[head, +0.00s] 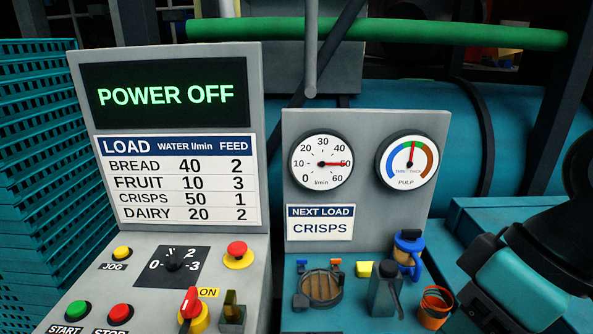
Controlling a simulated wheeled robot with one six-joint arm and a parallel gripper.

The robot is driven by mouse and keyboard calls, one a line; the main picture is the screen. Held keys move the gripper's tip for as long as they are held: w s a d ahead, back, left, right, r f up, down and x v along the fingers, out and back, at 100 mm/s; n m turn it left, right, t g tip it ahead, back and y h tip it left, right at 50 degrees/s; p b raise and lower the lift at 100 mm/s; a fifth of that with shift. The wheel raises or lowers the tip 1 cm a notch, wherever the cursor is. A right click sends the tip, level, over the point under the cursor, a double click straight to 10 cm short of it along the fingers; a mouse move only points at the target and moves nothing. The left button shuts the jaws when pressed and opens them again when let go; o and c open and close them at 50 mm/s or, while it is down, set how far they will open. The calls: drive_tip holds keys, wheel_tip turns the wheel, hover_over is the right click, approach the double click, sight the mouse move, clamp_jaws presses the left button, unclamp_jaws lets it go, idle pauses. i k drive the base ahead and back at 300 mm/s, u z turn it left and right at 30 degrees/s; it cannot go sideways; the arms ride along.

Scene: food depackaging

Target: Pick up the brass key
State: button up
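A small dull brass-coloured piece (232,304), which looks like the brass key, stands upright in a dark grey block at the bottom of the left console. It is right of the red-handled switch, and its lower part is hidden in the block. A teal and black part of my arm enters at the right edge, well to the right of the key. My gripper's fingers cannot be made out in this view, and nothing of mine touches the key.
The red switch handle (190,304) stands close left of the key. A red mushroom button (238,249) is behind it. The right panel's ledge holds a round brown grate (320,287), a grey container (384,291) and an orange cup (435,307). The screen (166,94) reads POWER OFF.

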sight(232, 313)
drive_tip(key=u, duration=0.4)
drive_tip(key=k, duration=1.1)
drive_tip(key=u, duration=1.45)
drive_tip(key=i, duration=1.4)
drive_tip(key=z, duration=1.05)
drive_tip(key=i, duration=0.3)
drive_tip(key=z, duration=0.15)
